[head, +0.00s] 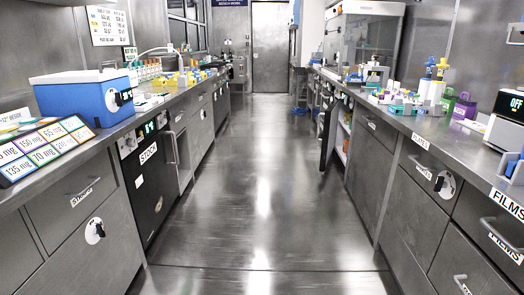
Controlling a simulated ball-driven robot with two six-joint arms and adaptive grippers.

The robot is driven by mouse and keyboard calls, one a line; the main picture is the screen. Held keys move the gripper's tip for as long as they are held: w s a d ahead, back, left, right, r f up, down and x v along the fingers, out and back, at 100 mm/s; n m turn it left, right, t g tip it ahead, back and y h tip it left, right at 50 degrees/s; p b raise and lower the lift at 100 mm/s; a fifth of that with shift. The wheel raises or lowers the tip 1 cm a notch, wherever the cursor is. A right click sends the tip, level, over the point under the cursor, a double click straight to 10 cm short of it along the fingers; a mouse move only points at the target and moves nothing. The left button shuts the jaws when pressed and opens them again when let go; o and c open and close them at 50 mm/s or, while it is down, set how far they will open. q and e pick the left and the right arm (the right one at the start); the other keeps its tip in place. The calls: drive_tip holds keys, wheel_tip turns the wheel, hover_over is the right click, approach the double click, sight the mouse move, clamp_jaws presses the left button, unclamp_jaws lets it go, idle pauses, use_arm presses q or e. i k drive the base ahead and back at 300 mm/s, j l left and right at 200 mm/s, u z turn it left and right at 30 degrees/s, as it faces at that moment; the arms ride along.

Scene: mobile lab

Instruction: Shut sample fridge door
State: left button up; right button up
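On the right side of the aisle, a dark cabinet or fridge door (328,137) under the counter stands open and sticks out into the aisle. Behind it a pale, lit interior with shelves (343,137) shows. I cannot read a label on it, so I cannot tell for sure that it is the sample fridge. On the left, a black-fronted unit labelled STOCK (152,190) is shut. Neither of my grippers is in view.
The aisle floor (255,190) is clear down the middle to a grey door (271,54) at the far end. Metal counters with drawers line both sides. A blue cooler box (80,98) stands on the left counter; racks and bottles crowd the right counter.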

sight(327, 131)
drive_tip(key=i+j, duration=0.1)
drive_tip(key=i, duration=2.2)
drive_tip(key=i+j+z, duration=0.15)
drive_tip(key=i+z, duration=0.2)
drive_tip(key=i, duration=0.2)
drive_tip(key=i+j+z, duration=0.35)
drive_tip(key=i, duration=0.15)
drive_tip(key=i+j+z, duration=0.4)
drive_tip(key=i+j, duration=0.05)
drive_tip(key=i, duration=0.05)
